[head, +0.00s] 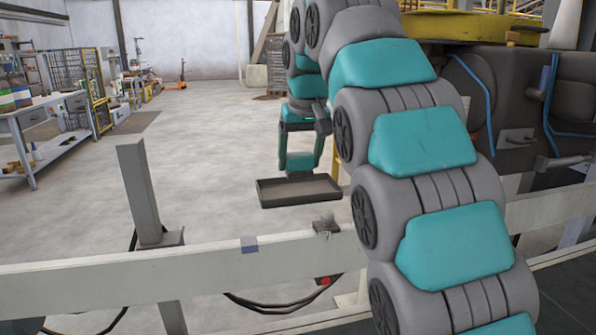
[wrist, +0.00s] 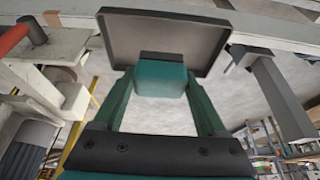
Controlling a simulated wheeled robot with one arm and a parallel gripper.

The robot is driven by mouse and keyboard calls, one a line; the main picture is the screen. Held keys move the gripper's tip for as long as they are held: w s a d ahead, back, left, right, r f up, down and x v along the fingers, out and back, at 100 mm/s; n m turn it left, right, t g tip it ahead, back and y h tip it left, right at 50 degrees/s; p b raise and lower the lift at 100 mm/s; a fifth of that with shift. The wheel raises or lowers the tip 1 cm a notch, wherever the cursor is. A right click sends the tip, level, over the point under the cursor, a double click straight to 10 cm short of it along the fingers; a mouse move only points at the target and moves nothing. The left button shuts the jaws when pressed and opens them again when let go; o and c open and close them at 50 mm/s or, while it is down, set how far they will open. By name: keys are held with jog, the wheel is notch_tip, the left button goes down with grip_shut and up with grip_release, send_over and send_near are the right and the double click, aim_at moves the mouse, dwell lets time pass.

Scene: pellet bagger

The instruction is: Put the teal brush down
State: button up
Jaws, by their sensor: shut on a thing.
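The teal brush (wrist: 162,78) is a teal block with a dark edge, held between the fingertips of my gripper (wrist: 165,92). In the head view my gripper (head: 300,160) points down over a shallow grey-brown tray (head: 318,190), just beyond the pale rail. The tray also shows in the wrist view behind the brush (wrist: 215,42). The dark edge of the brush overlaps the tray in that view. I cannot tell whether it touches the tray floor. No other thing shows in the tray.
A pale rail (head: 120,273) crosses the front, with a grey post (head: 139,190) left of the tray and a red button (head: 325,281) below. Dark machinery with blue hoses (head: 548,100) stands at the right. A workbench (head: 45,120) stands far left. The floor between is open.

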aim_at(301, 157)
jog(key=shift+w+a+f, duration=0.15)
jog(key=shift+w+a, duration=0.05)
jog(key=shift+w, duration=0.1)
jog(key=shift+f, duration=1.65)
jog(key=shift+f, duration=0.2)
jog(key=o, duration=1.5)
jog(key=shift+r, duration=0.1)
jog(key=shift+c, duration=0.2)
jog(key=shift+v, duration=3.9)
